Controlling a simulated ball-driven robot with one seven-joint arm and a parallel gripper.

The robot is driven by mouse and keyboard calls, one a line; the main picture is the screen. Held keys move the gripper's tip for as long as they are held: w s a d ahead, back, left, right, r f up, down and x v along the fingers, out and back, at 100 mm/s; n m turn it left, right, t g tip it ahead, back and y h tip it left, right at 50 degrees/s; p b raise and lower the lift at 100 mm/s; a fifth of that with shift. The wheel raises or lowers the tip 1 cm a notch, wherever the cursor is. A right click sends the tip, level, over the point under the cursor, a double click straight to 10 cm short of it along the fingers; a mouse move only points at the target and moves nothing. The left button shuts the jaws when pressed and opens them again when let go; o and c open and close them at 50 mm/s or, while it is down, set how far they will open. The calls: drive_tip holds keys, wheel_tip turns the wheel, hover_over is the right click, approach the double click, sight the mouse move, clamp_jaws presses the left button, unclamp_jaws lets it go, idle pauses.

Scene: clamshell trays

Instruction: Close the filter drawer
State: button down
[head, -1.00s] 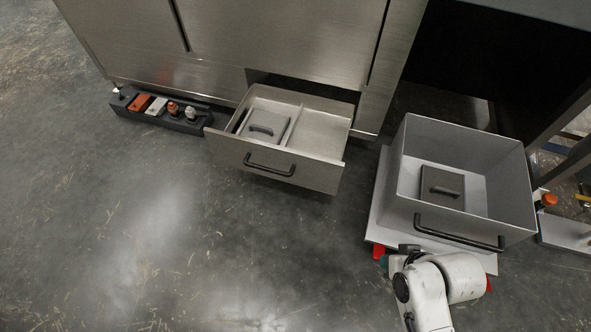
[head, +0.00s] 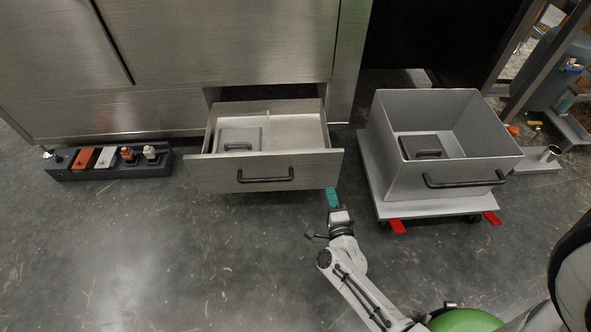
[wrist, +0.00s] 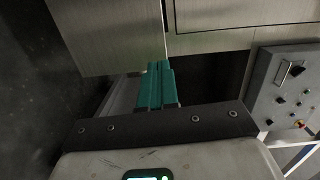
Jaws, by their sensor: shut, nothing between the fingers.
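The filter drawer (head: 215,172) is a brushed-metal drawer pulled out of the steel cabinet, with a dark bar handle on its front. A grey lidded piece with a small handle (head: 238,140) sits in its left part. My gripper (head: 332,197) has teal fingers, shut and empty, just below the right end of the drawer front in the head view. I cannot tell whether they touch it. In the wrist view the teal fingers (wrist: 158,85) lie together, pointing toward brushed-metal panels and a dark gap. Which panel is the drawer is unclear there.
A grey open bin (head: 455,185) with a handle stands on a low wheeled cart (head: 372,175) with red pedals, right of the drawer. A dark rack (head: 100,172) with bottles lies at left. A control panel (wrist: 285,85) shows in the wrist view. Floor before the drawer is clear.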

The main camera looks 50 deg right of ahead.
drive_tip(key=m+h, duration=0.1)
drive_tip(key=b, duration=0.4)
approach(326, 155)
drive_tip(key=shift+g, duration=0.4)
drive_tip(key=x, duration=0.6)
drive_tip(key=shift+w+d+r, duration=0.15)
drive_tip(key=shift+w+r, duration=0.15)
drive_tip(key=shift+w, duration=0.15)
